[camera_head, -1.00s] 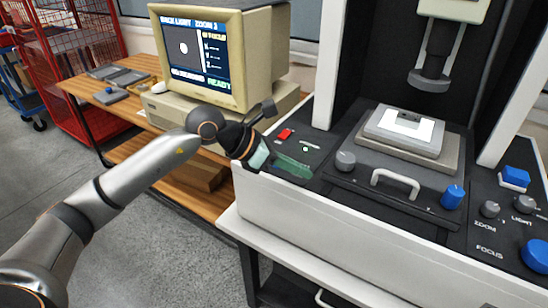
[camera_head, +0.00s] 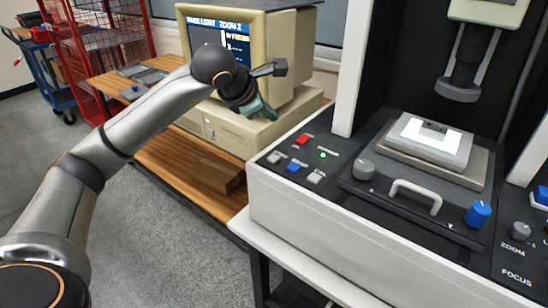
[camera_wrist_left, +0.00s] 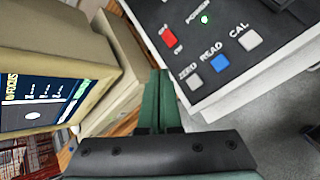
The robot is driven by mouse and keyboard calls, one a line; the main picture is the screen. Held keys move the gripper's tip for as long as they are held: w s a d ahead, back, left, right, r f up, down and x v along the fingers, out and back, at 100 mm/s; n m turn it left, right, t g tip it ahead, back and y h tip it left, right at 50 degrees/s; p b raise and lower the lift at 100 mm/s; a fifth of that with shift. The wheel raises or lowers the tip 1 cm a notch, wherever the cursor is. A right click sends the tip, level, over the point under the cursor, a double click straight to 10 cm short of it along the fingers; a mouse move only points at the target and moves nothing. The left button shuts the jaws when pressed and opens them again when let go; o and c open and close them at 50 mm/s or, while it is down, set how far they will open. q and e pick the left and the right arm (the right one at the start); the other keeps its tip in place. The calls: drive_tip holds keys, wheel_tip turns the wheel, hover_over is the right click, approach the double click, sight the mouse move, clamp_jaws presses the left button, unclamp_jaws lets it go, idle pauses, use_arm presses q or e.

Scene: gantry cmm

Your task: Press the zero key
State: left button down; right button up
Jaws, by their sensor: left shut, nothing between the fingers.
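The zero key (camera_head: 274,157) is a small pale grey square at the left end of a key row on the machine's black panel. The wrist view shows it (camera_wrist_left: 195,81) labelled ZERO, beside the blue READ key (camera_wrist_left: 220,62) and the grey CAL key (camera_wrist_left: 250,39). My left gripper (camera_head: 268,113) has green fingers, shut and empty. It is up and left of the panel, in front of the computer, apart from the keys. In the wrist view its fingertips (camera_wrist_left: 160,74) lie left of the zero key. My right gripper is not in view.
A red switch (camera_head: 302,138) and a green light (camera_head: 323,154) sit behind the keys. A grey knob (camera_head: 364,169) and a stage with handle (camera_head: 415,195) are to the right. The beige computer monitor (camera_head: 283,50) stands close behind my left gripper.

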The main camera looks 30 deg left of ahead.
use_arm(q)
drive_tip(key=f, duration=0.1)
drive_tip(key=b, duration=0.6)
hover_over(270, 159)
wheel_tip(270, 159, down, 7)
drive_tip(key=shift+s, duration=0.1)
drive_tip(key=shift+f+b, duration=0.3)
drive_tip(key=shift+b, duration=0.1)
drive_tip(key=shift+f, duration=0.1)
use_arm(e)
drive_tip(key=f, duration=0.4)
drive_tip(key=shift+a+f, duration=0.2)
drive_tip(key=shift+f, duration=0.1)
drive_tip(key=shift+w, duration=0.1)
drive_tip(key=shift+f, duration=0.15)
